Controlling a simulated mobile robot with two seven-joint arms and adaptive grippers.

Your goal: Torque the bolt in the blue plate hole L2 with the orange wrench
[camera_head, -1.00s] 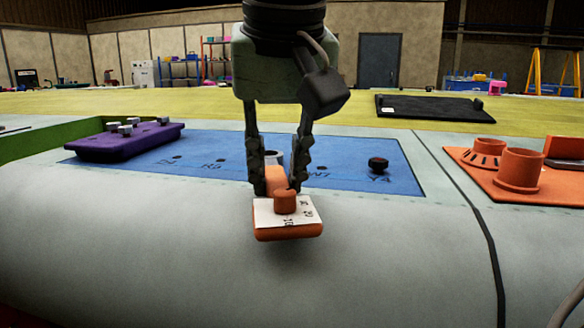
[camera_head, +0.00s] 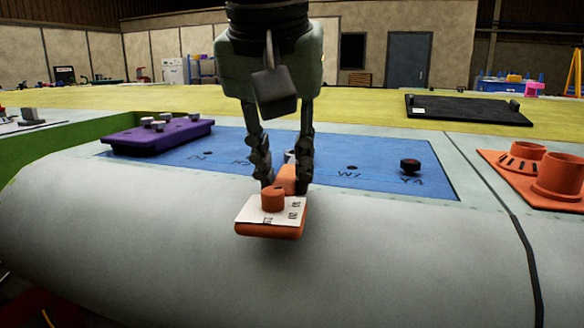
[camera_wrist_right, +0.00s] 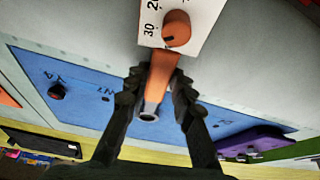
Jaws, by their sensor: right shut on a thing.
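The orange wrench (camera_head: 270,231) has a white dial face with numbers and an orange knob. My right gripper (camera_head: 284,182) is shut on its orange shank, above the near edge of the blue plate (camera_head: 385,171). In the wrist view the wrench (camera_wrist_right: 161,72) runs between the fingers, and its grey socket end (camera_wrist_right: 148,116) shows over the plate. A black bolt (camera_head: 410,166) stands at the label Y4. A hole at W7 looks empty. The other labels are too small or partly hidden, and I cannot make out L2. My left gripper is not in view.
A purple tray (camera_head: 150,142) with several grey bolts sits at the plate's left end. An orange base with round holders (camera_head: 560,175) stands at right. A black tray (camera_head: 465,108) lies on the yellow surface behind. The rounded grey wing edge in front is clear.

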